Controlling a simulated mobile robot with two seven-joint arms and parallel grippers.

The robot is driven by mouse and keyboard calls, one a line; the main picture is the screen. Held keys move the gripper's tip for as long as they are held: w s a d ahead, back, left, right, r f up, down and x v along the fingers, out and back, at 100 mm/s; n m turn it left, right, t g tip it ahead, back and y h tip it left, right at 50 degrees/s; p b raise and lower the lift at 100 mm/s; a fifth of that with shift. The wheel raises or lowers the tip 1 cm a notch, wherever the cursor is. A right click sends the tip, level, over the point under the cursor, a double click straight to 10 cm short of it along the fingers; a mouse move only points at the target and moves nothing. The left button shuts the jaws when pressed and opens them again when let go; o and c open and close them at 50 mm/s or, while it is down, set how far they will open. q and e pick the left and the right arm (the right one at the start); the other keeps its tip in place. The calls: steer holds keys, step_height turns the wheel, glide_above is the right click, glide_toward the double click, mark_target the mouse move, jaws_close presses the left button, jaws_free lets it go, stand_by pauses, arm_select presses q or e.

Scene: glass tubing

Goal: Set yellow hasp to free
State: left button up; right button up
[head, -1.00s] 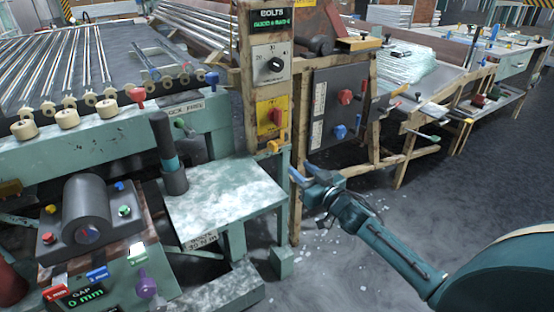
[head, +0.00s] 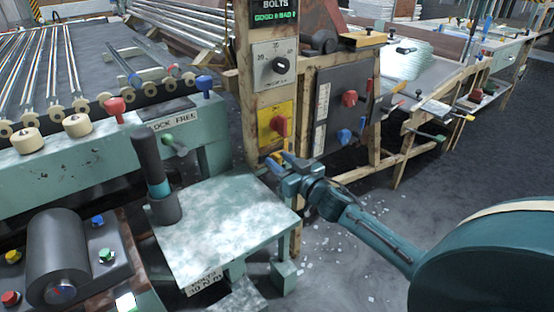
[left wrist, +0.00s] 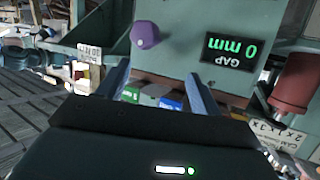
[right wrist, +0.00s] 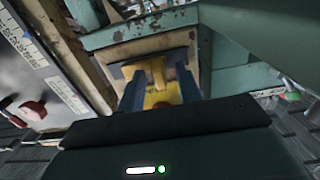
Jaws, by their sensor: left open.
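The yellow hasp (right wrist: 158,74) shows in the right wrist view, in front of a dark plate on the bench's wooden post. My left gripper (left wrist: 158,82) is open and empty in the left wrist view, below a purple knob (left wrist: 145,34) and a green "GAP 0 mm" display (left wrist: 232,48).
Above the hasp, the post carries a yellow panel with a red knob (head: 280,125) and a grey dial (head: 280,65). A dark panel (head: 340,110) with red and blue knobs stands to the right. A green table (head: 225,220) with a dark upright handle (head: 148,160) stands at left.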

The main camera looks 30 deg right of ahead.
steer(key=shift+s, duration=0.1)
jaws_close()
stand_by(0.5)
